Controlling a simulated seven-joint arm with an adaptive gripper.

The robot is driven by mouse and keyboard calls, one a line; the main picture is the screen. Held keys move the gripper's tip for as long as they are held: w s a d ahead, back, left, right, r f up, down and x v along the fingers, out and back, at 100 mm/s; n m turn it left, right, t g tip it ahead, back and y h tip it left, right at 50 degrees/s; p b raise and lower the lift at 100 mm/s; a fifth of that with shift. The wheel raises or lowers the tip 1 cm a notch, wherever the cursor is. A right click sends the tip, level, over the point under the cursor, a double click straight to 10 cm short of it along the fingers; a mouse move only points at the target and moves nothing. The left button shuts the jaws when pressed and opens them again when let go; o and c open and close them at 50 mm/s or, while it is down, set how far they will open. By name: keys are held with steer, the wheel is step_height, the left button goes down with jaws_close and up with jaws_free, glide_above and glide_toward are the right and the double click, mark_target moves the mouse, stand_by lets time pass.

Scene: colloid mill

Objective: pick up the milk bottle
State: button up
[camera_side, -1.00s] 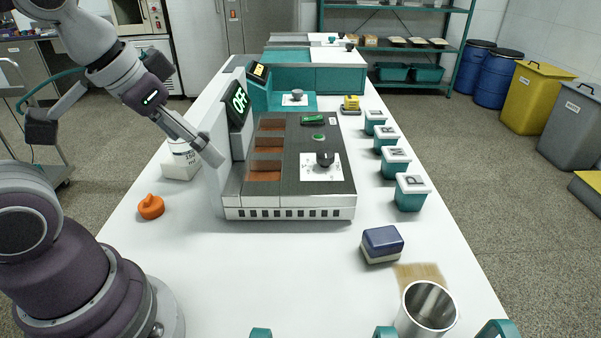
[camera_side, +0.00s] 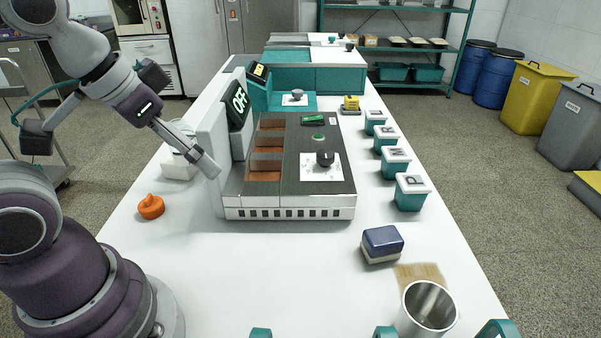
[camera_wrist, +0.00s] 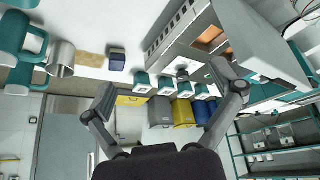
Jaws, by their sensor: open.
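No clearly recognisable milk bottle shows in either view. In the side view a white object (camera_side: 177,169) stands at the table's left edge, left of the machine. My gripper partly covers it, so I cannot tell whether it is the bottle. My gripper (camera_side: 208,168) points down and right, in front of the machine's white side panel in the picture. I cannot tell whether it touches that panel. In the wrist view my gripper (camera_wrist: 165,84) has its two fingers wide apart, with nothing held between them.
The grey mill-like machine (camera_side: 287,213) with an OFF display fills the table's middle. An orange item (camera_side: 151,206) lies left of it. Lidded teal containers (camera_side: 410,198) line the right. A blue-topped block (camera_side: 382,243) and metal cup (camera_side: 428,308) stand nearer. The front middle is clear.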

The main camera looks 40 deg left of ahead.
mark_target(179, 125)
steer(key=w+a+m, duration=0.2)
steer(key=a+m, duration=0.1)
steer(key=w+a+f+m+g+y, duration=0.1)
steer(key=w+a+m, duration=0.1)
steer(key=a+m, duration=0.2)
steer(key=w+a+m+g+y, duration=0.1)
steer(key=w+a+m, duration=0.1)
steer(key=a+m, duration=0.2)
steer(key=shift+w+f, duration=0.35)
steer(key=shift+f, duration=0.05)
steer(key=a+m+g+y, duration=0.2)
steer(key=a+m+y, duration=0.2)
steer(key=a+m, duration=0.6)
steer(key=shift+n, duration=0.4)
steer(key=x, duration=1.1)
steer(key=shift+w+a, duration=0.25)
steer(key=shift+w, duration=0.1)
steer(key=c, duration=1)
steer(key=shift+c, duration=0.2)
steer(key=shift+r, duration=0.15)
